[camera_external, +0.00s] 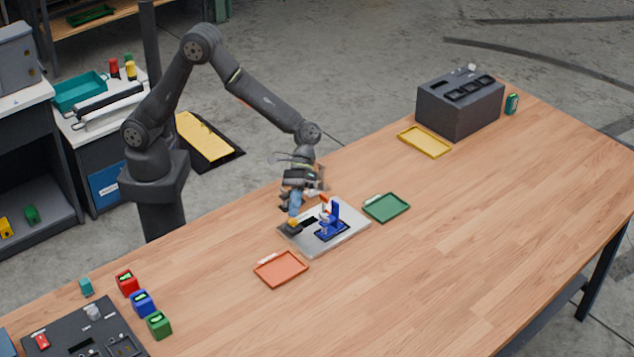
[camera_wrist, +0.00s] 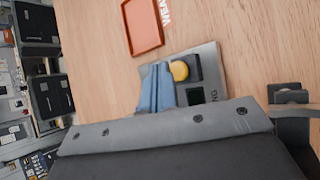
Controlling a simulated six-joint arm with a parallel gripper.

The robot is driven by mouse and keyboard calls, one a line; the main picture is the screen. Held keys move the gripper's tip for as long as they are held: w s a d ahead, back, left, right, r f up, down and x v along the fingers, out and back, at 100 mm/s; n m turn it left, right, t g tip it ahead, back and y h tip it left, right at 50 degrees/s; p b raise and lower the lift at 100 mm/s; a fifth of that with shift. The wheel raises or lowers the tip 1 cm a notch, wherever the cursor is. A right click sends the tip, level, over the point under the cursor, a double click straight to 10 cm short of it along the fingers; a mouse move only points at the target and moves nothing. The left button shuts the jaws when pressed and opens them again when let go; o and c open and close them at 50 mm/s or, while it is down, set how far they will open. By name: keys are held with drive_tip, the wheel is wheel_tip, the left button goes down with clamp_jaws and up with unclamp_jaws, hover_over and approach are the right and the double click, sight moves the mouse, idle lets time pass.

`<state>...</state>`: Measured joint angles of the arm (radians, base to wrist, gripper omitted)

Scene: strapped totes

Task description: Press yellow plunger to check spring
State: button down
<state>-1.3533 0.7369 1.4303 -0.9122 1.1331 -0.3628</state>
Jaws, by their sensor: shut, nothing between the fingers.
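The yellow plunger (camera_external: 293,223) sits on a dark block at the left end of a light grey plate (camera_external: 345,238) on the wooden table. In the wrist view the plunger (camera_wrist: 180,71) is a round yellow cap, just right of my fingertips. My gripper (camera_external: 294,208) is just above and behind the plunger, pointing down. Its blue fingers (camera_wrist: 156,84) are shut with nothing between them. I cannot tell whether they touch the plunger. A blue fixture with an orange-red part (camera_external: 332,218) stands on the same plate. In the wrist view my gripper hides part of the plate.
An orange tray (camera_external: 281,269) lies in front-left of the plate, and a green tray (camera_external: 386,207) lies to its right. A yellow tray (camera_external: 424,141) and a dark grey box (camera_external: 460,104) are farther back. Coloured blocks (camera_external: 142,302) stand at lower left. The table's right half is clear.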

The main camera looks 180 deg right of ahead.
drive_tip(key=shift+f, duration=0.1)
drive_tip(key=shift+f, duration=0.35)
drive_tip(key=shift+f, duration=0.7)
idle(1.0)
drive_tip(key=shift+r, duration=1.15)
drive_tip(key=shift+r, duration=2.5)
drive_tip(key=shift+f, duration=0.1)
